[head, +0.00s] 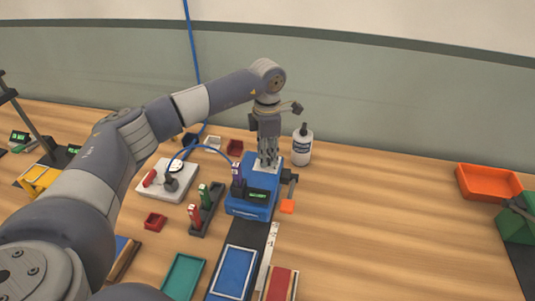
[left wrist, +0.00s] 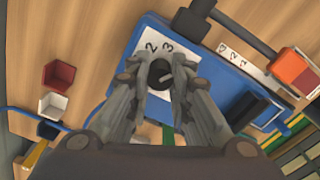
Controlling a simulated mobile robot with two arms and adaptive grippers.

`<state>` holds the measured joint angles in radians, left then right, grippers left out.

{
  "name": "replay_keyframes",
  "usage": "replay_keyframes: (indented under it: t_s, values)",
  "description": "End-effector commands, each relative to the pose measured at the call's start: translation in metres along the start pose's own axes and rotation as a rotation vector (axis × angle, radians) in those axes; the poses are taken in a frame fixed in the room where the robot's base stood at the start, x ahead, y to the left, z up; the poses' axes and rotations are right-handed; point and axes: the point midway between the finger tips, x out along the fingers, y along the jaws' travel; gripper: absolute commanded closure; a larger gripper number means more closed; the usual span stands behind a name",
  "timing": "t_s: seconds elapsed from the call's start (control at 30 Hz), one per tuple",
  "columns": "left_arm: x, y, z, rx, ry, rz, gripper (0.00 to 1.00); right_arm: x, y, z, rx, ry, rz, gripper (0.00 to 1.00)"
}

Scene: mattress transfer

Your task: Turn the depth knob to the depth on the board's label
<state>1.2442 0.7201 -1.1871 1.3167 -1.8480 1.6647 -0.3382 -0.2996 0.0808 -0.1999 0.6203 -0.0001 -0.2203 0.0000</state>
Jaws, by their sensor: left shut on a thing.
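The blue machine (head: 252,205) stands near the middle of the table, with a small lit green display. A round black knob (left wrist: 159,72) sits on its white dial plate (left wrist: 178,45), where the digits 2 and 3 show in the left wrist view. My left gripper (head: 268,162) points down at the top of the machine. Its fingers (left wrist: 160,78) are shut on the knob, one on each side. The rest of the dial is hidden behind the fingers. I cannot make out a depth label on a board. My right gripper is not in view.
A crank with an orange end (head: 287,206) sticks out on the machine's right side. A white bottle (head: 302,148) stands behind it. A white pad (head: 167,182) and a rack of coloured sticks (head: 206,212) are to the left. The table right of the machine is clear up to an orange tray (head: 488,182).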

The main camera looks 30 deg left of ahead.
Motion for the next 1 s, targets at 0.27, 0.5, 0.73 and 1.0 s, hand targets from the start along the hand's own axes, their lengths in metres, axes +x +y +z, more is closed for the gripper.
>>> replay_keyframes:
  t_s: [0.27,0.5,0.73,1.0]
  values:
    - [-0.004,0.002,0.001,-0.001,-0.006,0.006,0.61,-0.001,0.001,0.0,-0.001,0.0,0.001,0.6]
    - [-0.019,0.003,0.001,-0.002,-0.009,0.008,0.61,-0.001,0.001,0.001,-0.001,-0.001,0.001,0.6]
    - [-0.067,0.003,0.0,-0.003,-0.007,0.005,0.59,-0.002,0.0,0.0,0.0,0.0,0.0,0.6]
    - [-0.11,0.001,0.001,0.0,-0.002,0.001,0.59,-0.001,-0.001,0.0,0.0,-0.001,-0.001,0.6]
